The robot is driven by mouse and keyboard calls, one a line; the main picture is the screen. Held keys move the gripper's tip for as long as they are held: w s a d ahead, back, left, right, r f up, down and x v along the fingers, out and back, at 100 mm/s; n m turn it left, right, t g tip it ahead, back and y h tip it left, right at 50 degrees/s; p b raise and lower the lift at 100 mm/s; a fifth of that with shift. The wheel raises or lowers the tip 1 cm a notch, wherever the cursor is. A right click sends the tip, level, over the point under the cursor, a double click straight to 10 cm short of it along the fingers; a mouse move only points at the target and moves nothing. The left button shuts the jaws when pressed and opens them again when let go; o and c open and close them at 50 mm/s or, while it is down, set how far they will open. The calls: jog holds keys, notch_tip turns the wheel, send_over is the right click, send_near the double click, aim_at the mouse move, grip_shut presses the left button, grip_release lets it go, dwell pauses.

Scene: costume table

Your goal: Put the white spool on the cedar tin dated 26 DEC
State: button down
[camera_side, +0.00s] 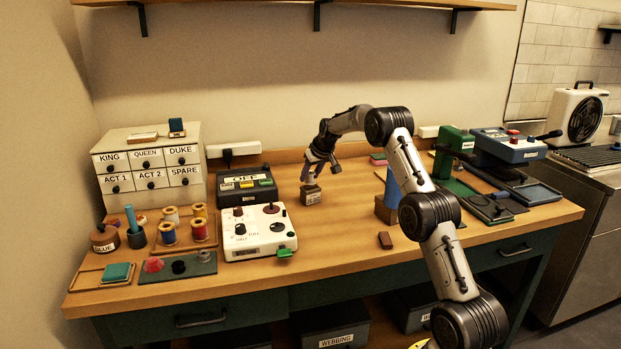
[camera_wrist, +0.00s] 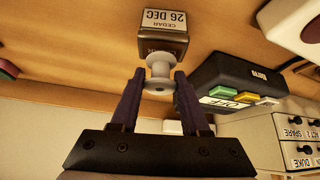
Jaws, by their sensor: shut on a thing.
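The cedar tin (camera_side: 311,196) is a small dark box with a pale label, standing on the bench in the side view. In the wrist view the tin (camera_wrist: 164,42) appears upside down, and its label reads CEDAR 26 DEC. The white spool (camera_wrist: 159,73) is between the fingertips of my gripper (camera_wrist: 158,78), which is shut on it. The spool overlaps the tin's top in the wrist view; I cannot tell whether they touch. In the side view my gripper (camera_side: 309,178) points down directly over the tin, and the spool is too small there to make out.
A black box (camera_side: 246,187) with coloured switches and a white control box (camera_side: 259,232) stand left of the tin. Labelled drawers (camera_side: 150,170) and several thread spools (camera_side: 168,232) are farther left. A blue block (camera_side: 385,210) stands to the right. The bench in front of the tin is clear.

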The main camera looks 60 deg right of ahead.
jog(key=shift+f, duration=0.5)
jog(key=shift+f, duration=0.15)
jog(key=shift+c, duration=1.9)
grip_release()
